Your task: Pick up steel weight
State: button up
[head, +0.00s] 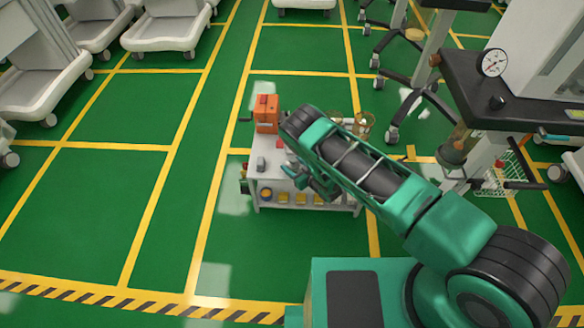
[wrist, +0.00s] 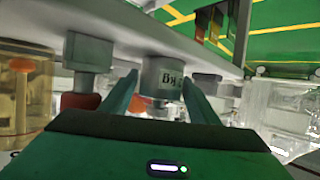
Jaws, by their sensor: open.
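In the wrist view, a grey metal cylinder with dark lettering (wrist: 163,78), which looks like the steel weight, stands between the two teal fingers of my gripper (wrist: 160,98). The gripper is open, with one finger on each side of the cylinder. I cannot tell whether either finger touches it. In the head view my gripper (head: 318,186) is over the right part of a small white cart (head: 306,206). My arm hides much of the cart top there, and the cylinder cannot be made out.
A grey block-like object (wrist: 88,55) is left of the cylinder, close to the left finger. A yellowish clear jar (wrist: 22,100) is at far left, and clear containers (wrist: 280,108) are at right. An orange device (head: 266,113) stands on the cart's back left. Green floor left of the cart is free.

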jog(key=shift+c, duration=0.2)
grip_shut()
jog(key=shift+r, duration=0.1)
